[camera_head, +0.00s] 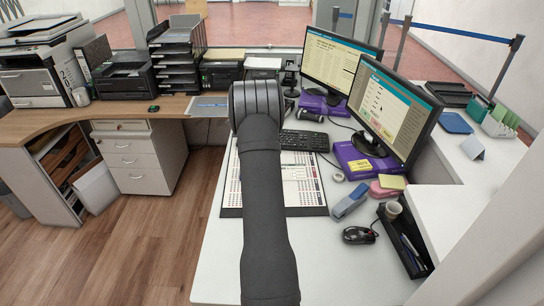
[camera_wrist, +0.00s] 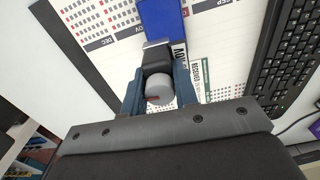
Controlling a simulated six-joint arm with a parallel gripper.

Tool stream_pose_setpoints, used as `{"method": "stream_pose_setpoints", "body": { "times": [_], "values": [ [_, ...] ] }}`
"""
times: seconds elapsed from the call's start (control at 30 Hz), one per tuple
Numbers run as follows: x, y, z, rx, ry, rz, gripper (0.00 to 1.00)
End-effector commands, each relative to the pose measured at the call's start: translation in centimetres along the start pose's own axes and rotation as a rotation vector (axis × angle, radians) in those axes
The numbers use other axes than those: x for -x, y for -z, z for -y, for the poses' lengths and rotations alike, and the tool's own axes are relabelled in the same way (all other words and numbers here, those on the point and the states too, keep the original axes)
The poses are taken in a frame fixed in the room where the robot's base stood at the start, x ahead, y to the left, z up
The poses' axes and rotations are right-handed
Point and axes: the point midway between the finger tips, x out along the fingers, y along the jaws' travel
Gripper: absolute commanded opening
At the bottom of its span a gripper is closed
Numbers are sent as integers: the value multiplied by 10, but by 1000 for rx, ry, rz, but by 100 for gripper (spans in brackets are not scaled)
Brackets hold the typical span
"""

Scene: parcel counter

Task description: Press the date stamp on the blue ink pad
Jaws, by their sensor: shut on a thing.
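In the wrist view my gripper (camera_wrist: 158,88) is shut on the date stamp (camera_wrist: 160,91), which shows a round grey knob and a dark body between the two fingers. A blue flat piece with a silver edge, which looks like the blue ink pad (camera_wrist: 165,18), lies just beyond the stamp at the top of the view. The stamp's underside is hidden, so I cannot tell whether it touches the pad. In the head view my own arm hides the gripper, the stamp and this blue piece.
A printed calendar sheet (camera_head: 305,190) lies on the white counter under my arm. A keyboard (camera_head: 305,140) and two monitors (camera_head: 388,108) stand beyond. A blue stapler (camera_head: 349,201), mouse (camera_head: 359,235) and black pen tray (camera_head: 405,245) are to the right. The front counter is clear.

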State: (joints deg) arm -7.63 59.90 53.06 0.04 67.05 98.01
Motion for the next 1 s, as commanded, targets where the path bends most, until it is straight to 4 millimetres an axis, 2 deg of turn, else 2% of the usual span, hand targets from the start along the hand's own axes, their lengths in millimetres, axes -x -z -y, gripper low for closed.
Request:
{"method": "stream_pose_setpoints", "body": {
  "times": [0.17,0.37,0.8,1.0],
  "values": [
    [-4,-12,6,-5,0,0,0],
    [-14,-11,5,-5,0,0,0],
    [-55,-11,5,-5,0,0,0],
    [-58,-11,6,-4,2,0,0]
  ]
}}
